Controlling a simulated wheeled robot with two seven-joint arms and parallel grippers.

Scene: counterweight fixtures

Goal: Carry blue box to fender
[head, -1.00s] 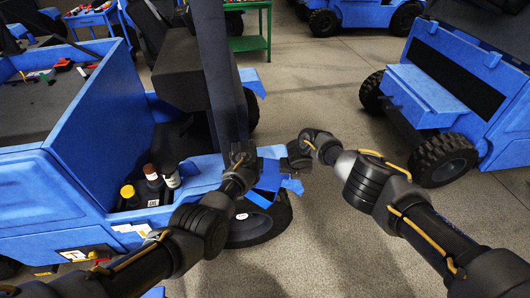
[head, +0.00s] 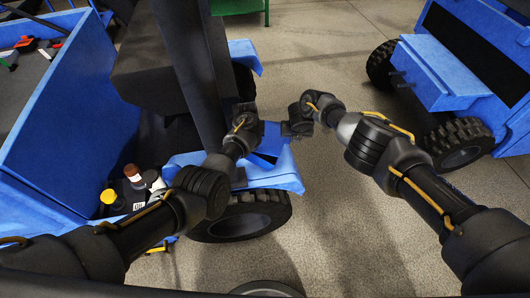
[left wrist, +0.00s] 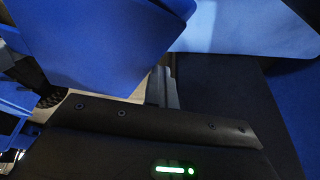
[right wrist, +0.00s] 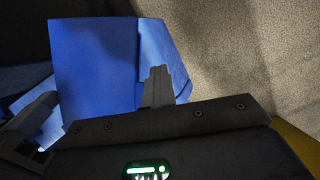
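The blue box (head: 270,142) is between my two grippers, just above or against the light blue fender (head: 284,177) over the cart's front wheel. I cannot tell whether they touch. My left gripper (head: 250,128) is at its left side; in the left wrist view the box (left wrist: 100,40) fills the upper left, with the fender (left wrist: 245,25) beside it. My right gripper (head: 297,128) is at its right side; in the right wrist view the box (right wrist: 95,70) lies at the closed-looking fingers (right wrist: 157,88). Both grippers appear shut on the box; the contacts are partly hidden.
The wheel (head: 240,217) is under the fender. A dark upright post (head: 197,70) stands close to my left arm. Bottles (head: 133,177) stand in the cart's recess at left. Another blue vehicle (head: 440,75) is at right. Open floor lies between the vehicles.

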